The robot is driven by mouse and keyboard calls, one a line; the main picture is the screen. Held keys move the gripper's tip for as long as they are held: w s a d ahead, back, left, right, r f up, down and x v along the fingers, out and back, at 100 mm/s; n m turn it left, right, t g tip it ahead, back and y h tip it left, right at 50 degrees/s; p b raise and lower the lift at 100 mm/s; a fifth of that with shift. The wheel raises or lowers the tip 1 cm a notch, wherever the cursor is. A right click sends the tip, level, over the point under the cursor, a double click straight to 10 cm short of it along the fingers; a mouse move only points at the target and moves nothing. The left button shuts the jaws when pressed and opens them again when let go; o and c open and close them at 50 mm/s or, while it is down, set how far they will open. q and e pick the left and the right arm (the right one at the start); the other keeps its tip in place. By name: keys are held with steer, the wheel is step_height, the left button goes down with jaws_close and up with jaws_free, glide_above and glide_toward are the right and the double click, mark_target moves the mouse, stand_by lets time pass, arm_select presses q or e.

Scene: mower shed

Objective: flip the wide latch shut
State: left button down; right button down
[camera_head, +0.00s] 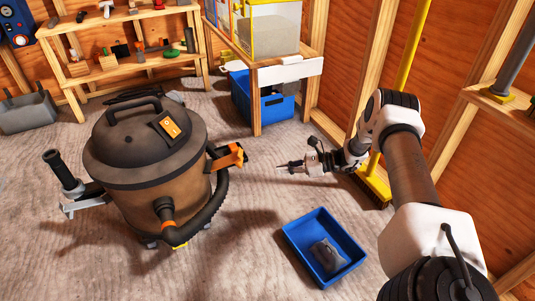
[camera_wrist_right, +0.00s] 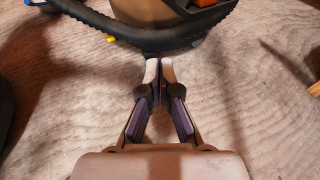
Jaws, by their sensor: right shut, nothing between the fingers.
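A brown drum vacuum (camera_head: 150,195) with a dark lid (camera_head: 143,140) stands left of centre in the head view. An orange and black latch-like part (camera_head: 228,157) sticks out from its right side, just below the lid rim; I cannot tell for certain that it is the wide latch. An orange part (camera_wrist_right: 205,3) is cut off at the top of the wrist view. My right gripper (camera_head: 279,166) is right of the orange part, apart from it, pointing left at the drum. In the wrist view its fingertips (camera_wrist_right: 159,70) are together and empty. My left gripper is out of view.
A black hose (camera_head: 215,205) curves around the drum's right side. A blue tray (camera_head: 325,248) with a grey item lies on the floor below my right gripper. A yellow broom (camera_head: 376,180) stands behind my right arm. Shelves (camera_head: 130,70) line the back wall.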

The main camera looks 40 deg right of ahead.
mark_target(228, 162)
steer(key=w+a+b, duration=0.4)
steer(key=w+a, duration=0.3)
steer(key=a, duration=0.1)
steer(key=shift+r, duration=0.45)
steer(key=shift+w+r, duration=0.1)
